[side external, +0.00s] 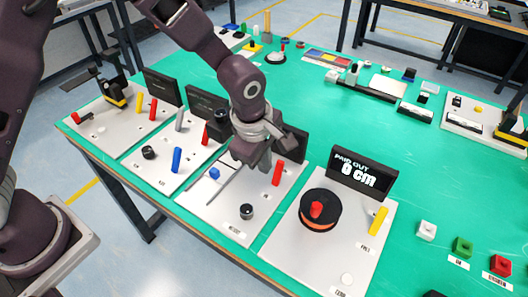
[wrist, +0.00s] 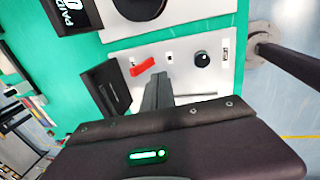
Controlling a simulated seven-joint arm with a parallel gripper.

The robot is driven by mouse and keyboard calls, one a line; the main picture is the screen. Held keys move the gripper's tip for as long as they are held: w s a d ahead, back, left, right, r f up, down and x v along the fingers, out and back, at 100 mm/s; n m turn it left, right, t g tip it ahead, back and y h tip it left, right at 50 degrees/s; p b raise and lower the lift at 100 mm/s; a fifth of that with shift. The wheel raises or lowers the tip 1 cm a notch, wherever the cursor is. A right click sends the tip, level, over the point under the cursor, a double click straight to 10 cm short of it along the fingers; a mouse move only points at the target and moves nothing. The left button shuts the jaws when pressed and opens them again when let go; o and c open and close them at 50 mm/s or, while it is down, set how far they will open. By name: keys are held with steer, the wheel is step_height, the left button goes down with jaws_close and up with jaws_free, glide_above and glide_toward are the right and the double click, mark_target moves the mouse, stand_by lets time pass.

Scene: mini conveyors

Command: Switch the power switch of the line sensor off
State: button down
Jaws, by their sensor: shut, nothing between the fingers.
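My gripper (side external: 258,163) is shut and empty, low over a white panel (side external: 223,222) with a dark upright display behind it. A red lever (side external: 278,173) stands on this panel, just right of the fingers, tilted. A black knob (side external: 246,212) is at its front and a small blue block (side external: 214,174) at its left. In the wrist view, the shut fingers (wrist: 158,90) end close beside the red lever (wrist: 142,67); I cannot tell whether they touch. The knob (wrist: 202,59) shows to the right. The panel's label is too small to read, so I cannot confirm it is the line sensor.
To the right is a panel with a red-topped black reel (side external: 320,210), a yellow lever (side external: 378,221) and a display reading "PAID OUT 0 cm" (side external: 362,174). Panels with blue (side external: 176,160) and yellow levers stand left. Coloured blocks lie at front right on the green table.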

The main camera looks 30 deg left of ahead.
mark_target(277, 173)
steer(key=x, duration=0.4)
steer(key=shift+s, duration=0.1)
steer(key=w, duration=0.1)
steer(key=w+f, duration=0.1)
steer(key=shift+w, duration=0.3)
steer(key=shift+w+f, duration=0.2)
steer(key=shift+w, duration=0.45)
